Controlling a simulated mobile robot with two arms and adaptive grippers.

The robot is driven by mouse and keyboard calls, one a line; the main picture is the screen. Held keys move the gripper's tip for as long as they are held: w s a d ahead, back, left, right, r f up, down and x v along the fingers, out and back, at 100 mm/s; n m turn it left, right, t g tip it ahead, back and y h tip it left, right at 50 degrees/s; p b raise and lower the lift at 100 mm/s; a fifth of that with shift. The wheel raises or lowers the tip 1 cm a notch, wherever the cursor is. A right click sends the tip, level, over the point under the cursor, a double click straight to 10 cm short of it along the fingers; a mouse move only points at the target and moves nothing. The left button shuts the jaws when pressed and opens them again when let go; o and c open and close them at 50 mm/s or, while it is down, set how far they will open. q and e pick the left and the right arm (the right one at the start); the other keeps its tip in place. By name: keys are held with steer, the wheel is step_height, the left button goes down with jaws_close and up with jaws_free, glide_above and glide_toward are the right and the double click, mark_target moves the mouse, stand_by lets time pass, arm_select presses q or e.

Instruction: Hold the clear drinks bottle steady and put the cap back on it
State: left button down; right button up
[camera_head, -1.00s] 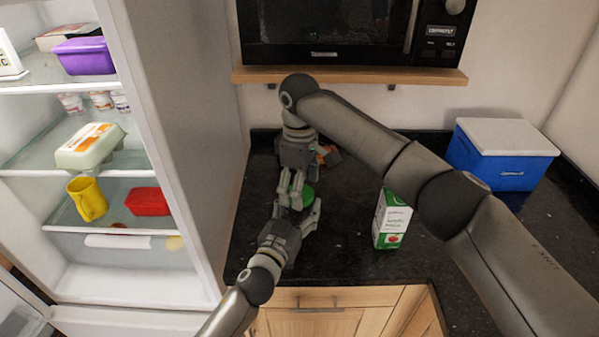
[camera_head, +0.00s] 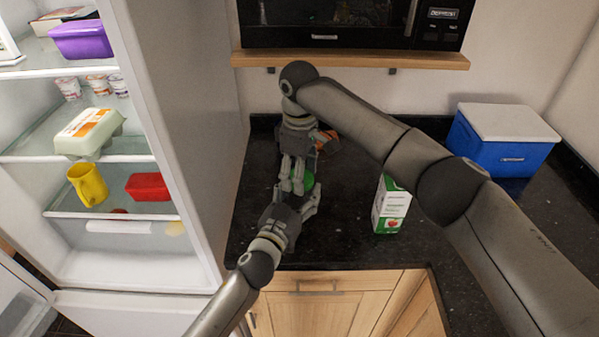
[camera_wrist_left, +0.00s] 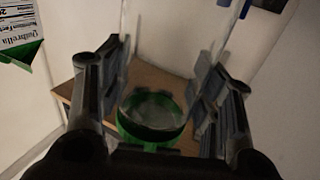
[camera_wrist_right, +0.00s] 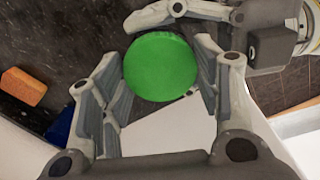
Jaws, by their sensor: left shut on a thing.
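A green cap (camera_head: 307,182) shows between my two grippers over the counter. In the right wrist view the round green cap (camera_wrist_right: 161,66) lies between the fingers of my right gripper (camera_wrist_right: 160,70), which comes from above. Whether the fingers press on it is unclear. My left gripper (camera_wrist_left: 160,85) is shut on the clear bottle, whose see-through wall shows faintly between its fingers. My left gripper (camera_head: 297,200) also shows in the head view.
A green and white carton (camera_head: 391,206) stands right of the grippers. A blue cool box (camera_head: 500,152) with a white lid is at the back right. An orange item (camera_head: 325,139) lies behind my right gripper. An open fridge (camera_head: 185,110) stands left; a wooden shelf (camera_head: 350,61) is above.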

steer(key=o, duration=0.5)
steer(key=shift+o, duration=0.2)
step_height(320, 180, up, 12)
stand_by(0.4)
arm_select(q)
steer(key=shift+c, duration=1.8)
jaws_free()
steer(key=v, duration=1.2)
